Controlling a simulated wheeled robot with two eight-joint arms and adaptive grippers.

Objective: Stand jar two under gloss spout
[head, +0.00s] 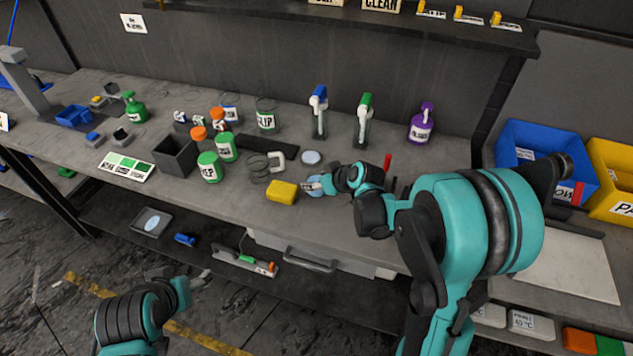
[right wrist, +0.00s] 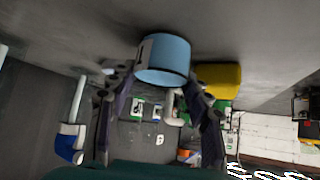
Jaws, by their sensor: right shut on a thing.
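My right gripper (head: 308,187) is low over the bench's front part, right of a yellow sponge-like block (head: 282,191). It is shut on a light blue round jar (right wrist: 166,58), which sits between the two fingers in the right wrist view. A pale label patch shows on the jar's side; its number is not readable. In the head view the fingers and wrist largely hide the jar. I cannot make out a spout marked gloss. My left gripper (head: 190,284) is low in front of the bench, away from the jars; its jaws are unclear.
Blue (head: 545,150) and yellow (head: 612,178) bins are right.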

